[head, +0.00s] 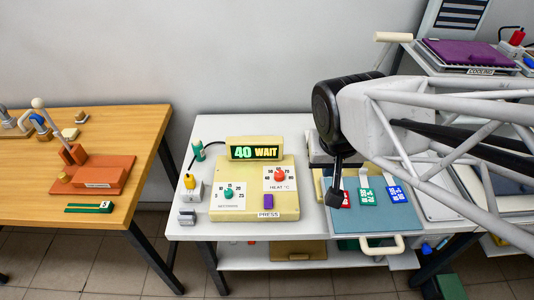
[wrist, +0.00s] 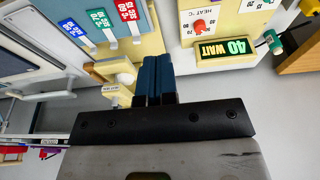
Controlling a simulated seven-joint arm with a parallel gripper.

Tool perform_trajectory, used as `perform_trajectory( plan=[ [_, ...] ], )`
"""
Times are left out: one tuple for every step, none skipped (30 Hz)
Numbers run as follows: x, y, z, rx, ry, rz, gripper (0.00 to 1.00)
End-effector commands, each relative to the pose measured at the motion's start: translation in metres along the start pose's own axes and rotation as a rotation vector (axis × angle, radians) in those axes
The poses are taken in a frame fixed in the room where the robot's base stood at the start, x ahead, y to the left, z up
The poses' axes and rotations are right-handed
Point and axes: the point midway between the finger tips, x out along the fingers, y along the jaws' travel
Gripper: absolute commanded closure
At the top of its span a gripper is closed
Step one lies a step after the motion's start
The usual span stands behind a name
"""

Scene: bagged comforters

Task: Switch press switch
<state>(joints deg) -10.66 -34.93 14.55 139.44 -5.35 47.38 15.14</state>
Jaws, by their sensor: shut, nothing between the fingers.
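The cream press control box (head: 245,180) stands on the white table in the head view. Its display (head: 255,152) reads 40 WAIT. On its front are a green dial (head: 228,195), a red heat dial (head: 280,175) and a purple switch (head: 268,202) above the label PRESS. My gripper (head: 335,196) points down to the right of the box, over the left side of a blue-grey board, apart from the switch. Its fingers (wrist: 155,75) are shut and empty in the wrist view. There the display (wrist: 225,50) and red dial (wrist: 199,26) show upside down; the purple switch does not show.
The blue-grey board (head: 372,217) carries red, green and blue tags and has a cream handle (head: 384,246) in front. A yellow-topped plug (head: 190,182) and a green-topped piece (head: 198,150) stand left of the box. A wooden table (head: 120,125) lies farther left, across a gap.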

Motion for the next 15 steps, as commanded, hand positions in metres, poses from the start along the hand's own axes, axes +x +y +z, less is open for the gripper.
perform_trajectory(
  plan=[
    [0.004, -0.007, -0.002, -0.006, 0.001, -0.001, 1.0],
    [0.007, -0.011, -0.004, -0.005, 0.002, -0.001, 1.0],
    [0.011, -0.015, -0.005, -0.006, 0.004, -0.001, 1.0],
    [0.013, -0.019, -0.006, -0.006, 0.004, -0.001, 1.0],
    [0.016, -0.023, -0.007, -0.007, 0.005, -0.001, 1.0],
    [0.019, -0.028, -0.009, -0.007, 0.008, -0.001, 1.0],
    [0.022, -0.032, -0.01, -0.009, 0.01, -0.002, 1.0],
    [0.025, -0.036, -0.011, -0.009, 0.011, -0.002, 1.0],
    [0.028, -0.041, -0.011, -0.009, 0.012, -0.003, 1.0],
    [0.031, -0.045, -0.012, -0.01, 0.013, -0.003, 1.0],
    [0.034, -0.049, -0.013, -0.01, 0.015, -0.004, 1.0],
    [0.037, -0.055, -0.014, -0.012, 0.018, -0.005, 1.0],
    [0.04, -0.059, -0.015, -0.012, 0.019, -0.006, 1.0],
    [0.043, -0.063, -0.015, -0.013, 0.02, -0.006, 1.0],
    [0.046, -0.068, -0.015, -0.013, 0.022, -0.007, 1.0]
  ],
)
